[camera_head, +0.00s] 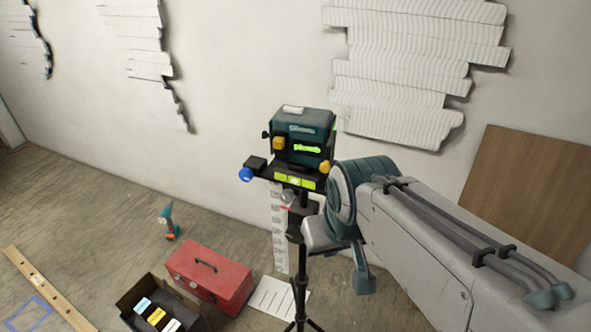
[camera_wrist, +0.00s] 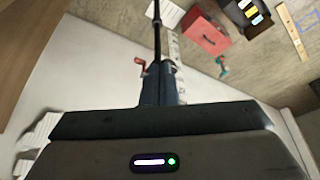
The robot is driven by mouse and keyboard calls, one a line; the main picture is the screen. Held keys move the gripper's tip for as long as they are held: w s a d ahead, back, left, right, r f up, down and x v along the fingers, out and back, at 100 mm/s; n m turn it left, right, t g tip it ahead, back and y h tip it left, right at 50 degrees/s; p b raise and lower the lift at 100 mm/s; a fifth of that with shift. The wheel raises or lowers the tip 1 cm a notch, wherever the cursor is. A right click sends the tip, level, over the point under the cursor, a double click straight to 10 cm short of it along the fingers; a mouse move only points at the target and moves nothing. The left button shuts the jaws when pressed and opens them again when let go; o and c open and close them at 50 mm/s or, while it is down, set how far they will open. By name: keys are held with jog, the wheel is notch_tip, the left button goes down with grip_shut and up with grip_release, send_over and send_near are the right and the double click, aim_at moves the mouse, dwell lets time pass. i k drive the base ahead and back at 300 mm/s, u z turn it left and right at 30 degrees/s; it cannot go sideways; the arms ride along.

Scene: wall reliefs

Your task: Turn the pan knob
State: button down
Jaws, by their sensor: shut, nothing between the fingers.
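A dark teal device with a lit green display (camera_head: 305,148) stands on a black tripod (camera_head: 300,270). Around its mount are a blue ball knob (camera_head: 246,174) at left, a yellow knob (camera_head: 325,167) at right and a red-handled crank (camera_head: 287,208) below. I cannot tell which one is the pan knob. In the wrist view my gripper (camera_wrist: 160,68) is shut and empty, its fingertips close to the tripod column (camera_wrist: 157,25). The red crank (camera_wrist: 140,66) is just left of the fingertips there. Contact is unclear. In the head view my arm hides part of the mount.
A red toolbox (camera_head: 210,278), a black open box (camera_head: 160,310) with coloured items, a drill (camera_head: 168,222) and a wooden level (camera_head: 45,290) lie on the floor. White wall reliefs (camera_head: 400,70) and a brown board (camera_head: 530,195) are behind.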

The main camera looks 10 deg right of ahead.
aim_at(287, 197)
jog(key=z, duration=0.9)
jog(key=k, duration=0.35)
jog(key=u, duration=0.4)
